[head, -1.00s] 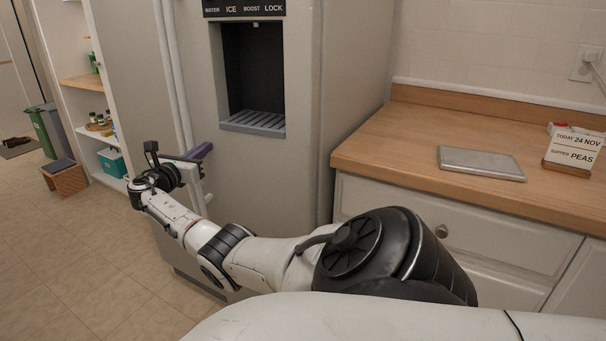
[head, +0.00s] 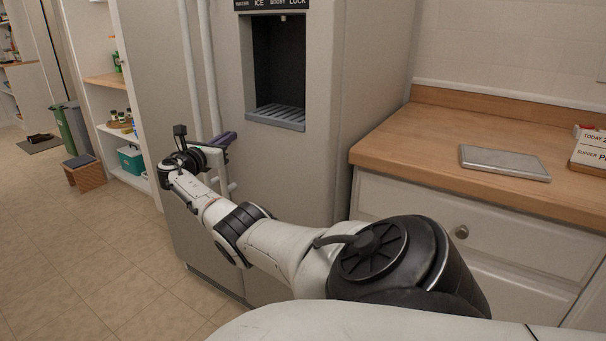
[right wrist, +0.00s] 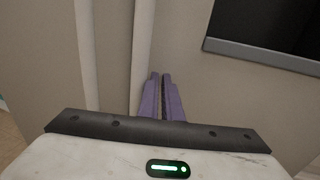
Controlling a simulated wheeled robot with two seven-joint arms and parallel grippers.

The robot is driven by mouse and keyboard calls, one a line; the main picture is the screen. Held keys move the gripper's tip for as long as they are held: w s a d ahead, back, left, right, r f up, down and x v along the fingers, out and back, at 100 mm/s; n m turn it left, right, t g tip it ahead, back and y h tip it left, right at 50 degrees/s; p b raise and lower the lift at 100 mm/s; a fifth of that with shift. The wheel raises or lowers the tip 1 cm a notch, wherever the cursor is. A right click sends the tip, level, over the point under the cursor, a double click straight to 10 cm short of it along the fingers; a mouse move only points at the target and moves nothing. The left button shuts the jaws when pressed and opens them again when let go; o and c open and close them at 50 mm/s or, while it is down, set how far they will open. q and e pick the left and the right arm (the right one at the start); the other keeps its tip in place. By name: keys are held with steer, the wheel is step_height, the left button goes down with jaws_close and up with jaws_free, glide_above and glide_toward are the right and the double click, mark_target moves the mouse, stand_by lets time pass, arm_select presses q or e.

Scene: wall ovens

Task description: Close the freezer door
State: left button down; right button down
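A tall beige fridge-freezer has a dispenser door (head: 290,170) and a left door (head: 155,60). No visible mark says which is the freezer's. Two long pale vertical handles, a left handle (head: 190,70) and a right handle (head: 209,70), run side by side near their seam. No wide gap shows between the doors. My right gripper (head: 223,140) is at the dispenser door, below and left of the dispenser. Its purple fingers (right wrist: 163,98) are together, apart from a thin slit, with nothing seen between them. They overlap the right handle's lower part in view; contact is unclear. My left gripper is out of view.
A wooden counter (head: 430,150) with a grey slab (head: 504,162) and a small sign (head: 590,150) stands right of the fridge. The tiled floor (head: 80,260) in front is clear.

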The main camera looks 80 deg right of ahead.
steer(key=shift+s+d+r, duration=0.35)
steer(key=shift+r, duration=0.05)
steer(key=w+a+p, duration=0.1)
steer(key=a+p, duration=0.2)
steer(key=a, duration=0.8)
steer(key=shift+w+f, duration=0.35)
steer(key=shift+f, duration=0.05)
